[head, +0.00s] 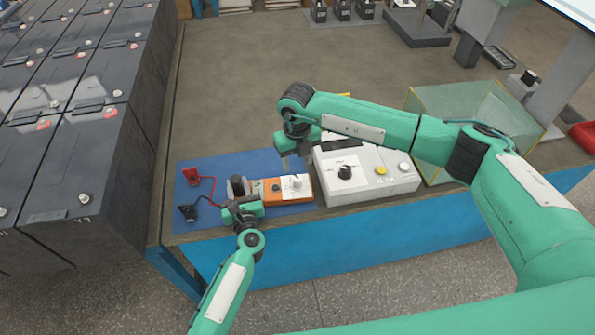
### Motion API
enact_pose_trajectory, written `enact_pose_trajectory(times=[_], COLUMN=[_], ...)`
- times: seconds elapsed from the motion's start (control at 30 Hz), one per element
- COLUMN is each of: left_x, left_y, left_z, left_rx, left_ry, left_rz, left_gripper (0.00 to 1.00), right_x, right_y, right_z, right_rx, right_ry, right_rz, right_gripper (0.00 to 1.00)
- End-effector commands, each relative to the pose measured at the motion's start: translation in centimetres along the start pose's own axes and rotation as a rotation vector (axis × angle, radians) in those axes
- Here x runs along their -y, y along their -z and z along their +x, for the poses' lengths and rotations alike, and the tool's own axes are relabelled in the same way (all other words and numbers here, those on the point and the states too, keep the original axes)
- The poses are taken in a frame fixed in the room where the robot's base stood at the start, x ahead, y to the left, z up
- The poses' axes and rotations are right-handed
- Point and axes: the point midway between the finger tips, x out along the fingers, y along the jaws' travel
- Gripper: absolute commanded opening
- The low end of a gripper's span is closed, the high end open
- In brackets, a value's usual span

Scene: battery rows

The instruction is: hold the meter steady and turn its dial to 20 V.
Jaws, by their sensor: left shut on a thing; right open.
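The meter (270,191) is a small orange device with a light face and a small knob, lying on a blue mat (215,165). Its dial (296,183) shows near its right end; the dial's setting is too small to read. My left gripper (240,196) is shut on the meter's left end and partly hides it. My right gripper (288,160) is open, above and just behind the meter's right end, apart from the dial as far as I can tell. Red and black probes (192,176) with leads lie at the mat's left side.
A white box (368,182) with a black knob and a yellow button stands right of the meter. A clear case (455,115) stands further right. Large dark batteries (90,140) fill the left.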

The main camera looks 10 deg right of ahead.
Motion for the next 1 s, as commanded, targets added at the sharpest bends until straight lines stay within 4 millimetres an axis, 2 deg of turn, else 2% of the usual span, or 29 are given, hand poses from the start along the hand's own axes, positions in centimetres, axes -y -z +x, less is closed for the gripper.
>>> enact_pose_trajectory(times=[0.1, 0.23, 0.67, 0.7, 0.8, 0.83, 1.0], left_x=[0.0, 0.0, 0.0, 0.0, 0.0, 0.0, 0.0], left_y=[0.0, 0.0, 0.0, 0.0, 0.0, 0.0, 0.0], left_z=[0.0, 0.0, 0.0, 0.0, 0.0, 0.0, 0.0], left_rx=[0.0, 0.0, 0.0, 0.0, 0.0, 0.0, 0.0], left_ry=[0.0, 0.0, 0.0, 0.0, 0.0, 0.0, 0.0], left_rz=[0.0, 0.0, 0.001, 0.001, 0.001, 0.001, 0.0], left_gripper=[0.01, 0.01, 0.01, 0.32, 0.52, 0.55, 0.55], right_x=[0.0, 0.1, 0.0, 0.0, 0.0, 0.0, 0.0], right_y=[0.0, 0.0, 0.0, 0.0, 0.0, 0.0, 0.0], right_z=[-2.1, -3.4, -3.8, -3.8, -3.8, -3.8, -3.8], right_rx=[0.001, 0.001, 0.0, 0.0, 0.0, 0.0, 0.0], right_ry=[0.0, 0.001, 0.0, 0.0, 0.0, 0.0, 0.0], right_rz=[-0.001, 0.0, 0.0, 0.0, 0.0, 0.0, 0.0], right_gripper=[0.5, 0.5, 0.5, 0.5, 0.5, 0.5, 0.5])
